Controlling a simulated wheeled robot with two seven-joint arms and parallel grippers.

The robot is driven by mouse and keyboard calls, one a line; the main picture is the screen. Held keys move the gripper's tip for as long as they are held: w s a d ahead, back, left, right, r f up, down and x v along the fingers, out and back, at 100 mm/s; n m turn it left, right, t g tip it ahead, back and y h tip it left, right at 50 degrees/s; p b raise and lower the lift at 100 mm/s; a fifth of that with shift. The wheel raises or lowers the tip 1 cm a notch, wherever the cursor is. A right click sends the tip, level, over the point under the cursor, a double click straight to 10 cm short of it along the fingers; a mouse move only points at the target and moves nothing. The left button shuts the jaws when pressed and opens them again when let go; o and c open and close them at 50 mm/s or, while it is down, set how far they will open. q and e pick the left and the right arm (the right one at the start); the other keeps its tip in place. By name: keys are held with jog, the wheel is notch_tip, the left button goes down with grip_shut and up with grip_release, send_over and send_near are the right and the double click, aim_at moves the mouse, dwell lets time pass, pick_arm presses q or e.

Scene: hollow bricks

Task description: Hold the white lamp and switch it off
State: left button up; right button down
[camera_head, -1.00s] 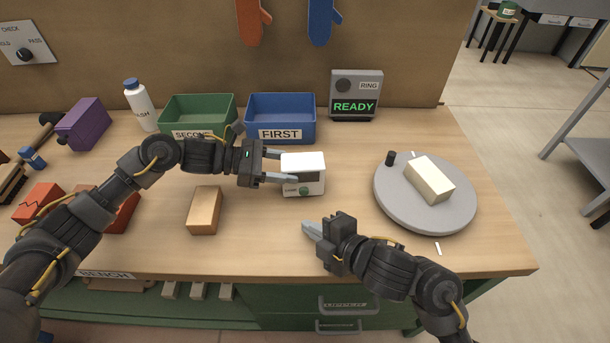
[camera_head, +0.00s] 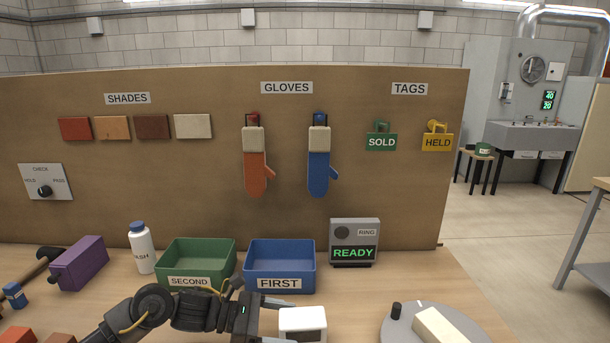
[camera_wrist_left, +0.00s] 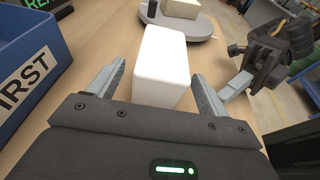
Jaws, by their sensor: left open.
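The white lamp (camera_head: 303,319) is a small white box at the bottom edge of the head view, with its lower part cut off. In the left wrist view the white lamp (camera_wrist_left: 162,62) stands upright between and just beyond my left fingers. My left gripper (camera_wrist_left: 158,75) is open around its near end, with a gap visible on the left side.
A blue FIRST bin (camera_head: 280,268) and green SECOND bin (camera_head: 196,262) stand behind the lamp. A READY box (camera_head: 354,243) is right of them. A round grey turntable (camera_head: 395,325) bears a cream brick (camera_head: 442,328). A white bottle (camera_head: 142,248) stands left.

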pick_arm(q)
jog(key=shift+a, duration=0.1)
jog(key=v, duration=1.1)
jog(key=shift+a, duration=0.4)
jog(key=shift+s+r, duration=0.1)
